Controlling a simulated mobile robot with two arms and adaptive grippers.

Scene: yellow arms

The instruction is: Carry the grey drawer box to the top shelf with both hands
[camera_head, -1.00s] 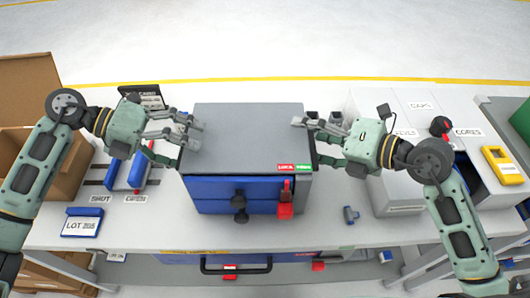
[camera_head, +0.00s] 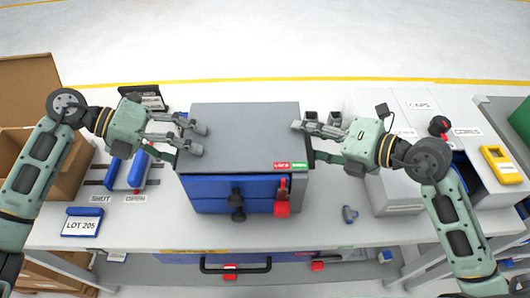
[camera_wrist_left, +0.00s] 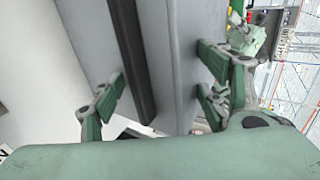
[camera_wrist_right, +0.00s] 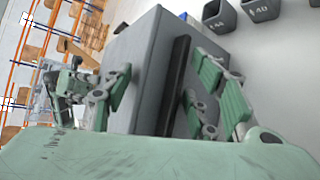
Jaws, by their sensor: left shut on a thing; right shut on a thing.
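The grey drawer box (camera_head: 240,137) is in the middle of the head view, over the worktable, with a flat grey top and blue drawer fronts (camera_head: 225,196) facing me. My left gripper (camera_head: 185,145) is shut on its left side, and my right gripper (camera_head: 308,142) is shut on its right side. Grey box walls also show between the fingers in the left wrist view (camera_wrist_left: 178,60) and the right wrist view (camera_wrist_right: 150,75). The box looks level; I cannot tell whether its underside touches the table. I cannot make out the top shelf.
Grey bins marked CAPS and CORES (camera_head: 400,195) stand at the right. A cardboard box (camera_head: 40,95) is at the far left.

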